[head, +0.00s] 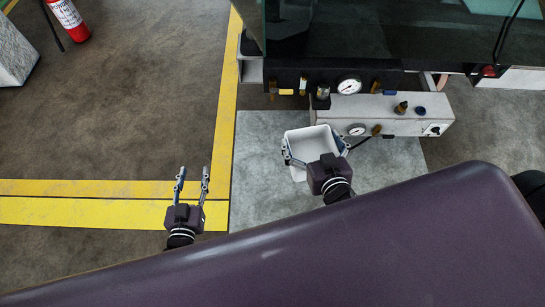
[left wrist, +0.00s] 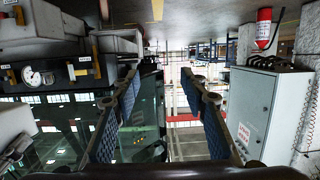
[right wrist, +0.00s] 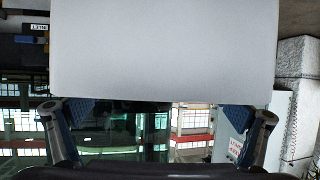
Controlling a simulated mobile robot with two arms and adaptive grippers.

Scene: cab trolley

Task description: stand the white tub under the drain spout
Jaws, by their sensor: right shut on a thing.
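The white tub (head: 298,134) is an open, square-mouthed container at the front of the machine, over the light grey floor patch. My right gripper (head: 316,153) has one finger on each side of it and is shut on it. The tub's pale wall (right wrist: 165,50) fills the upper middle of the right wrist view between the fingers. I cannot tell whether its base touches the floor. Several brass fittings (head: 323,91) sit on the machine's front just above the tub; which one is the drain spout is unclear. My left gripper (head: 192,180) is open and empty over the yellow line.
A white box (head: 400,113) with a gauge, knobs and a brass valve juts out right of the tub. A larger gauge (head: 349,85) is above. A red extinguisher (head: 68,18) and grey block (head: 14,55) stand far left. The brown floor at left is clear.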

